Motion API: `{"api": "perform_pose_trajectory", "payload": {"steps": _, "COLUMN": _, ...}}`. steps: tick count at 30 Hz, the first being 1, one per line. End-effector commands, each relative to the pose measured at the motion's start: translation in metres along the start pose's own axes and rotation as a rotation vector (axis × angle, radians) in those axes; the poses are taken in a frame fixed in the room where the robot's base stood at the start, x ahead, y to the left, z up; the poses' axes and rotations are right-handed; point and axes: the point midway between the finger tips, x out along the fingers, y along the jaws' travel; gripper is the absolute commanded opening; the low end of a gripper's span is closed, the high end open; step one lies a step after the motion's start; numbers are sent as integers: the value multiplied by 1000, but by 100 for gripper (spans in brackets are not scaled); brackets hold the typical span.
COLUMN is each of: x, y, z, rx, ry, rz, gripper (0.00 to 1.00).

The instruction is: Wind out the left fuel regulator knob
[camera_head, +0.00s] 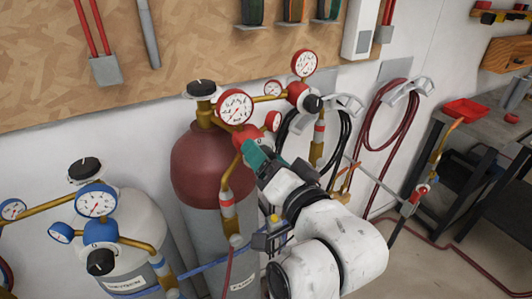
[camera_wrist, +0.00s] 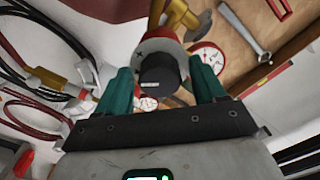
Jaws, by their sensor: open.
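The left fuel regulator (camera_head: 245,134) is a red body with a dial gauge (camera_head: 234,106), on top of the dark red cylinder (camera_head: 206,165). In the wrist view, its black knob (camera_wrist: 158,74) faces me, with the red body (camera_wrist: 163,44) behind it. My gripper (camera_wrist: 161,72) is open, with a teal finger on each side of the knob. Gaps show between fingers and knob; I cannot tell how deep it sits. In the head view, my gripper (camera_head: 252,156) reaches up to the regulator from the lower right and hides the knob.
A second red regulator (camera_head: 299,92) with a black knob (camera_head: 313,103) is to the right. A blue regulator (camera_head: 100,230) is on a grey cylinder (camera_head: 128,250) at left. Brass pipes and a black hose (camera_head: 290,130) are close by. A dark red hose (camera_head: 383,115) hangs on the wall.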

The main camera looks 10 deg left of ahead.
Motion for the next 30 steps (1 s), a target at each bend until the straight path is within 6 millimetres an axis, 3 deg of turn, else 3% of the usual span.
{"api": "perform_pose_trajectory", "payload": {"steps": 11, "x": 7, "y": 1, "z": 0, "rx": 0, "ry": -1, "rz": 1, "gripper": 70}}
{"api": "perform_pose_trajectory", "payload": {"steps": 28, "x": 6, "y": 1, "z": 0, "rx": -1, "ry": -1, "rz": 2, "gripper": 17}}
{"api": "perform_pose_trajectory", "payload": {"steps": 30, "x": 6, "y": 1, "z": 0, "rx": -1, "ry": -1, "rz": 2, "gripper": 15}}
